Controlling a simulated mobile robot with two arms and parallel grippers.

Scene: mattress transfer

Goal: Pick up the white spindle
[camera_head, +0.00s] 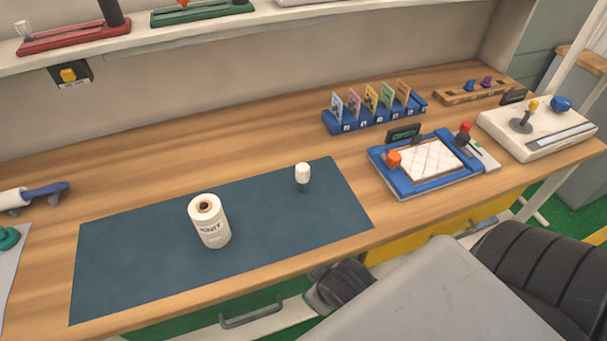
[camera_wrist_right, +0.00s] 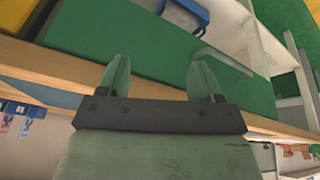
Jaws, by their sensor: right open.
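A small white-topped piece on a dark stem (camera_head: 303,174), which looks like the white spindle, stands upright on the dark blue mat (camera_head: 130,250), near its back right part. Neither white piece shows in that view. My left gripper is in neither view.
A blue rack of cards (camera_head: 375,117), a blue-framed tray (camera_head: 425,165) and a white joystick box (camera_head: 535,128) occupy the desk's right. A blue-and-white tool (camera_head: 35,194) lies far left. A shelf (camera_head: 150,35) runs above. Bare wood lies behind the mat.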

